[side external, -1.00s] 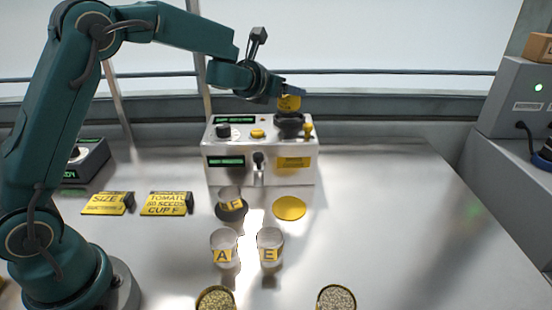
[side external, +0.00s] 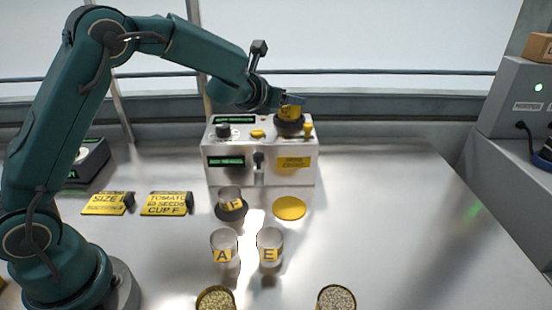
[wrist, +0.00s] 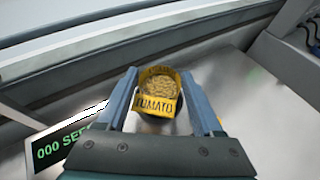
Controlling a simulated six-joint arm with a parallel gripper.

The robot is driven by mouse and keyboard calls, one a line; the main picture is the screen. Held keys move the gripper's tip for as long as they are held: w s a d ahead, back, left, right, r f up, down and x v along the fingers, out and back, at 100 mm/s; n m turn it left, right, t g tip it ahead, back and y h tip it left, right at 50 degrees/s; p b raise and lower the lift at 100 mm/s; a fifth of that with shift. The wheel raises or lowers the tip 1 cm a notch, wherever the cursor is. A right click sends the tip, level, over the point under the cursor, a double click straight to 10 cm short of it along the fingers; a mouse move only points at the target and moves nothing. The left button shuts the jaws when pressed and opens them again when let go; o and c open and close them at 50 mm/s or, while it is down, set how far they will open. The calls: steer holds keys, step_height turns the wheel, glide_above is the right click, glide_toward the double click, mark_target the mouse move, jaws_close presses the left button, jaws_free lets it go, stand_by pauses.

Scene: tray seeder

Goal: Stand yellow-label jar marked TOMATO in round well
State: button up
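The yellow-label jar marked TOMATO (wrist: 158,96) is full of tan seeds and sits between the two fingers of my gripper (wrist: 166,104) in the wrist view. The fingers lie against its sides. In the side view my gripper (side external: 290,100) holds the jar (side external: 289,113) upright at the black round well (side external: 289,128) on top of the seeder machine. The jar's base is at or just inside the well's rim; I cannot tell whether it is fully seated.
The white seeder (side external: 262,172) has knobs and green displays. Cups F (side external: 231,202), A (side external: 223,248) and E (side external: 269,248) stand in front, with a yellow disc (side external: 289,208) and two seed dishes (side external: 336,299). Yellow signs (side external: 167,204) lie left. The right of the table is clear.

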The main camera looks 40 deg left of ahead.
steer(key=o, duration=0.3)
steer(key=s+a+r+n+g+y, duration=0.1)
steer(key=s+r+n+y, duration=0.15)
steer(key=s+n, duration=0.55)
steer(key=s+r+n+g+y, duration=0.1)
steer(key=s+r+n, duration=0.3)
steer(key=s, duration=0.7)
steer(key=s+d+f+n+g+h, duration=0.2)
steer(key=s+d+n, duration=0.1)
steer(key=s+n, duration=0.2)
steer(key=s+d+f+n+g+h, duration=0.1)
steer(key=s+d+f+n+h, duration=0.1)
steer(key=s+n, duration=0.3)
steer(key=s+d+f+n+g+h, duration=0.2)
steer(key=s+d+n, duration=0.3)
steer(key=n, duration=0.7)
steer(key=shift+s+f+g, duration=0.2)
steer(key=shift+f+g, duration=0.1)
steer(key=shift+f, duration=0.05)
steer(key=shift+a, duration=0.1)
